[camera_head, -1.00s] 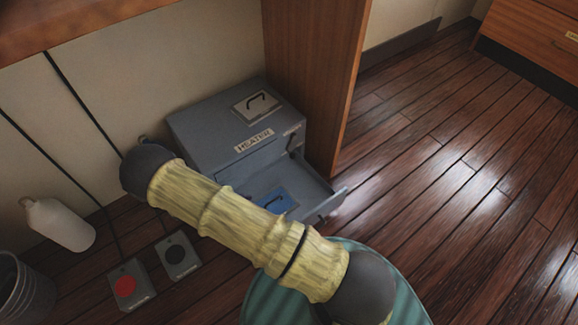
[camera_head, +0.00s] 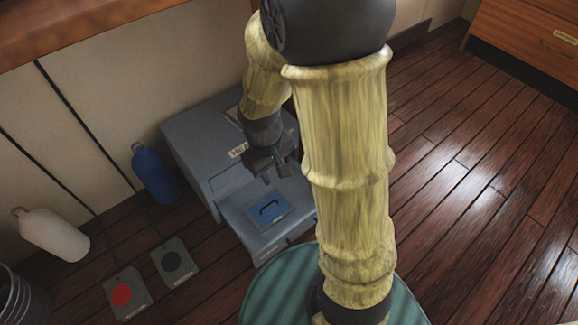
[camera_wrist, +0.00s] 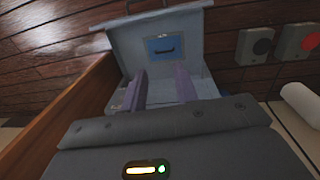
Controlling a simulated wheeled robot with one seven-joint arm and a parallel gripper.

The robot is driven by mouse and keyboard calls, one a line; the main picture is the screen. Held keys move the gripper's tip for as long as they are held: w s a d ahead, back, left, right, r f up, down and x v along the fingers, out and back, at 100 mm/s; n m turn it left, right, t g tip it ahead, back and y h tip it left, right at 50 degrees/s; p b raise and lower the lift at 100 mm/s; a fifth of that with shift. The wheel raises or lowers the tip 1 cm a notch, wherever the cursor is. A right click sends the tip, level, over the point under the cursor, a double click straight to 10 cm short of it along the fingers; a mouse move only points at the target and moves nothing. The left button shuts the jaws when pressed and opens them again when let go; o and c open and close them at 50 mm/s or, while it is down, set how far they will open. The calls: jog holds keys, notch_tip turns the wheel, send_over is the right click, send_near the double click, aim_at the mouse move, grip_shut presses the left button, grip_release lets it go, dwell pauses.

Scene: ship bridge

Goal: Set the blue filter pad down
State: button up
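The blue filter pad (camera_head: 267,208), a flat square with a dark handle, lies in the pulled-out drawer (camera_head: 236,216) of the grey heater box (camera_head: 193,140). It also shows in the wrist view (camera_wrist: 163,50), beyond the fingertips. My gripper (camera_head: 277,175) hangs over the drawer, above and apart from the pad. In the wrist view my gripper (camera_wrist: 160,88) has its two fingers spread with nothing between them. My arm covers the right part of the drawer in the head view.
Red (camera_head: 122,294) and black (camera_head: 174,262) button boxes are on the floor, with a bucket (camera_head: 22,302) at far left. A wooden panel (camera_wrist: 75,112) flanks the heater. Floor at right is clear.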

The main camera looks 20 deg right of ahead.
jog(key=s+d+r+m+t+y, duration=0.1)
jog(key=s+d+r+m+t, duration=0.1)
jog(key=s+r+m, duration=0.1)
jog(key=shift+s+d+r+m, duration=0.4)
jog(key=shift+r+m, duration=0.1)
jog(key=shift+r, duration=0.4)
dwell(0.4)
